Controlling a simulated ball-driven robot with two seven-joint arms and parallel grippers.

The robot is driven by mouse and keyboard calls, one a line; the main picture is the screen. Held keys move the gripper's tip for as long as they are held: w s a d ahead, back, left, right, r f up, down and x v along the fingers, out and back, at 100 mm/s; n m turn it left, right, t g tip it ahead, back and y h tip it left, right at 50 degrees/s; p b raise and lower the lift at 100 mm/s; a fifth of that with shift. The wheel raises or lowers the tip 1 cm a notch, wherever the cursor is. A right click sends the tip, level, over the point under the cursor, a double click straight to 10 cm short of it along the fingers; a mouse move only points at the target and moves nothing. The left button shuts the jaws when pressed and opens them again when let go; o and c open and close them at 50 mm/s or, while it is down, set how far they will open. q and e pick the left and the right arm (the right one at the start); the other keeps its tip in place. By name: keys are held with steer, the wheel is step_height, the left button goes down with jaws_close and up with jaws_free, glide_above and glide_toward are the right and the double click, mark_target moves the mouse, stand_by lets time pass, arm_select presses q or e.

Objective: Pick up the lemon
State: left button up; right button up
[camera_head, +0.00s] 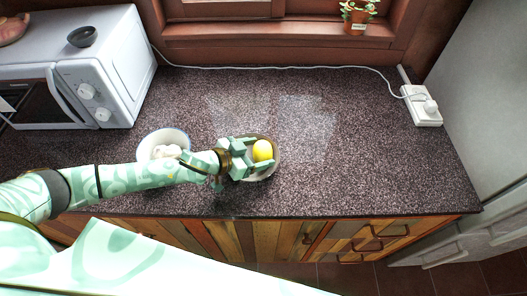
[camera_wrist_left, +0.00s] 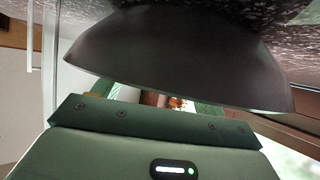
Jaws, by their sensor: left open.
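The yellow lemon (camera_head: 263,150) is in a bowl (camera_head: 266,176) near the front of the counter in the head view. My left gripper (camera_head: 253,158) is over the left side of this bowl. Its jaws are open, with the fingers close to the lemon; I cannot tell whether they touch it. The gripper hides part of the bowl. In the left wrist view, a dark bowl's outer side (camera_wrist_left: 180,60) fills the upper middle, and the lemon does not show. My right gripper is not in view.
A white bowl (camera_head: 164,142) with pale round things in it stands just left, beside my left forearm. A white microwave (camera_head: 118,75) with a small dark bowl (camera_head: 82,36) on top is at the back left. A power strip (camera_head: 423,108) and cable lie at the right.

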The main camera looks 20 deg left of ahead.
arm_select(q)
steer(key=shift+f, duration=0.1)
steer(key=c, duration=0.7)
steer(key=shift+r, duration=0.2)
